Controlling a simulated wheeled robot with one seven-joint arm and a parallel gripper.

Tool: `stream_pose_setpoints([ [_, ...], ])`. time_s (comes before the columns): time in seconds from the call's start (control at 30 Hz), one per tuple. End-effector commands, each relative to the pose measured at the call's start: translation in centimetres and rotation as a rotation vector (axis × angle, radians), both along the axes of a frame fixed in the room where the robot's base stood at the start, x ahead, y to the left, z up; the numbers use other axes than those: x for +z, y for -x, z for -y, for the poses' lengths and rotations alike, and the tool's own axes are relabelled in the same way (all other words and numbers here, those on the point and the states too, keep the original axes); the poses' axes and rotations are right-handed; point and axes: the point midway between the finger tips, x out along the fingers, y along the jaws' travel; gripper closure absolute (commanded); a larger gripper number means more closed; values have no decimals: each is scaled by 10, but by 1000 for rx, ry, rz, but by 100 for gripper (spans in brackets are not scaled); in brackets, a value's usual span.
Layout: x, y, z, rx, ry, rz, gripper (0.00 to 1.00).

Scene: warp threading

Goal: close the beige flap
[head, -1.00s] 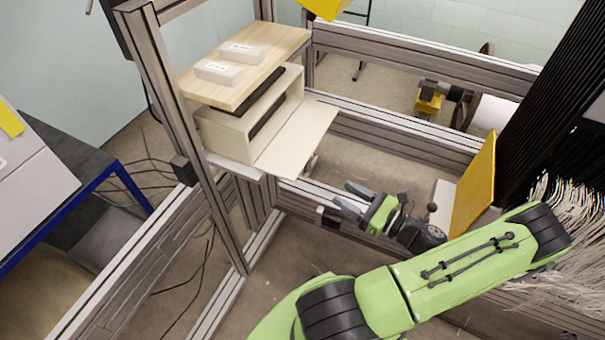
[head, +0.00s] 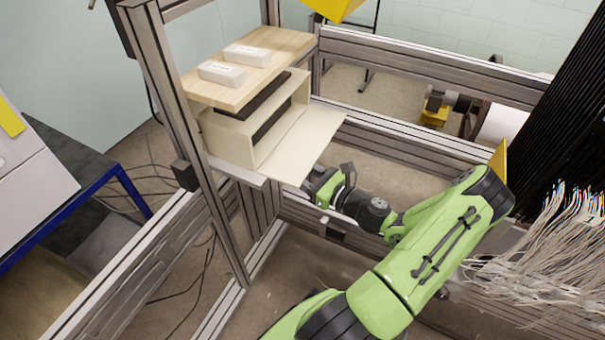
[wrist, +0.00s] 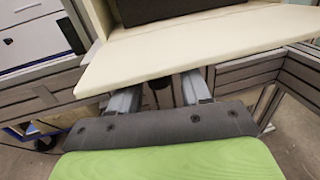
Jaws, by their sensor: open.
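The beige flap (head: 303,145) is hinged at the bottom of the beige box (head: 227,140) and lies folded out, about level. In the wrist view the flap (wrist: 190,45) spans the upper part of the picture. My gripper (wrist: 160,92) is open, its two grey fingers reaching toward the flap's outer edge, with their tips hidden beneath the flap. In the head view my gripper's body (head: 330,188) is just right of and below the flap's near corner. I cannot tell whether the fingers touch the flap.
A wooden board (head: 290,45) with two pale blocks (head: 222,73) lies on top of the box. A metal post (head: 178,110) stands left of it, and frame rails (head: 400,150) run behind my arm. Loose pale threads (head: 550,245) hang at the right.

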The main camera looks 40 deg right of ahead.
Motion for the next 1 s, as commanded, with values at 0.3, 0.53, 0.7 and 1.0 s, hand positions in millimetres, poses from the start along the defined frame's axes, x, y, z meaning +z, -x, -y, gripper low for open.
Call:
stream_pose_setpoints([
  [0.3,0,0,0,0,1,0,94],
  [0.53,0,0,0,0,1,0,100],
  [0.7,3,1,0,0,4,-9,100],
  [1.0,20,3,0,2,42,-117,100],
])
